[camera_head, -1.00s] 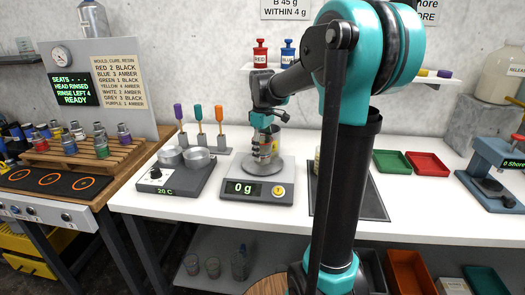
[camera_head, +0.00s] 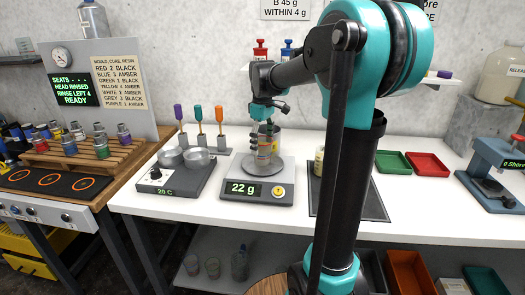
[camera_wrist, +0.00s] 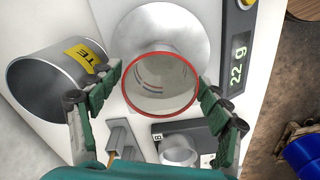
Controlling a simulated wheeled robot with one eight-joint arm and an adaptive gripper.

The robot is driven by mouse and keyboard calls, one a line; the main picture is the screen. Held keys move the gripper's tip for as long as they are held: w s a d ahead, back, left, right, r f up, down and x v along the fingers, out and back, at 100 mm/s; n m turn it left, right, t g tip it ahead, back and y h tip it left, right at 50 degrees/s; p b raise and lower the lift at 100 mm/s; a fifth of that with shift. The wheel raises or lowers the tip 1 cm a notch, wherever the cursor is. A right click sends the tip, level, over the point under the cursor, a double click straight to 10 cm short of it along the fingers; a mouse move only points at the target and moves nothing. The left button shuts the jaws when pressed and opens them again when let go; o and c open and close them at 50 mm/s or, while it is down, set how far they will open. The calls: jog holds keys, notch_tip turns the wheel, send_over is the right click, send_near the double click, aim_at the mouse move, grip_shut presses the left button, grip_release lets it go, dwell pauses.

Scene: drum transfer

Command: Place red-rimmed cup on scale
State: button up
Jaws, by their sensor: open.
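The red-rimmed cup (camera_wrist: 160,84) is a clear cup, seen from above in the wrist view between my open fingers. It stands on the round plate of the scale (camera_wrist: 146,35), toward one edge of the plate as it appears there. My gripper (camera_wrist: 158,92) is open around the cup, with a finger on each side. In the head view my gripper (camera_head: 265,154) is over the scale (camera_head: 257,190), whose display reads 22 g. My gripper partly hides the cup in the head view. I cannot tell whether the fingers touch the cup.
A metal container with a yellow label (camera_wrist: 58,83) stands close to one finger. A hot plate with two metal pots (camera_head: 179,176) is left of the scale, and stirrers in stands (camera_head: 201,128) are behind it. A dark mat (camera_head: 372,204) lies to the right.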

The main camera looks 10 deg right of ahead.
notch_tip(320, 180, up, 9)
dwell(0.3)
dwell(2.0)
